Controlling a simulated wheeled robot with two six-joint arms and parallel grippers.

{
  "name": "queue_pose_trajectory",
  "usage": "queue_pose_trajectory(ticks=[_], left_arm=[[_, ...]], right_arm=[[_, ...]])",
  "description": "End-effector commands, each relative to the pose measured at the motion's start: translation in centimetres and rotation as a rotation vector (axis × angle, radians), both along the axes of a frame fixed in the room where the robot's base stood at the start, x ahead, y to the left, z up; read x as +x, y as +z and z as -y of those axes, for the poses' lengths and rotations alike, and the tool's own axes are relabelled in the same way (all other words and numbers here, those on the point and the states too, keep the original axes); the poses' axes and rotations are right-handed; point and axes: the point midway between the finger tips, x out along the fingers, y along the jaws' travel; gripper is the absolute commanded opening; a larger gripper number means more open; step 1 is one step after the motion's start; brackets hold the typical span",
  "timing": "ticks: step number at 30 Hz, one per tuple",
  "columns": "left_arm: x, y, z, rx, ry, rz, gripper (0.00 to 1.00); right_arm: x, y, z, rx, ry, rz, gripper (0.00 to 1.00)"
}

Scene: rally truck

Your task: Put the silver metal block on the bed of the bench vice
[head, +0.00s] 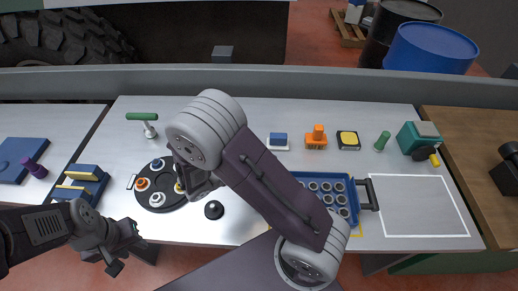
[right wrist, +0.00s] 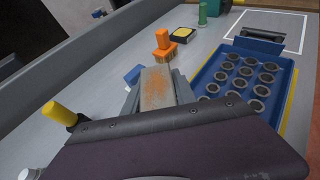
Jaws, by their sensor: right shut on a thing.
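A grey block with orange-brown specks (right wrist: 158,88), which I take to be the silver metal block, is between the fingers of my right gripper (right wrist: 158,98) in the right wrist view. The gripper is shut on it. In the head view my right arm hides most of that gripper and the block. My left gripper (head: 126,250) is open and empty at the bench's front edge, lower left. A dark object (head: 510,155) on the wooden bench at the far right is cut off by the frame; it may be the bench vice, but I cannot tell.
A blue tray of rings (head: 356,205) lies right of my arm; its left part is hidden. A black round tray (head: 150,199) stands at left. The white-outlined area (head: 420,207) is clear.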

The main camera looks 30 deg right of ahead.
Motion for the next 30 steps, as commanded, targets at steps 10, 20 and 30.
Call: queue_pose_trajectory(ticks=[10, 20, 30], left_arm=[[0.0, 0.4, 0.0, 0.000, 0.000, 0.000, 0.36], [0.0, 0.6, 0.0, 0.000, 0.000, 0.000, 0.36], [0.0, 0.7, 0.0, 0.000, 0.000, 0.000, 0.36]], right_arm=[[7.4, -5.3, 5.0, -0.001, -0.004, 0.000, 0.00], [8.6, -7.4, 5.7, -0.002, 0.000, -0.004, 0.00], [8.7, -10.1, 5.7, -0.001, 0.001, 0.002, 0.00]])
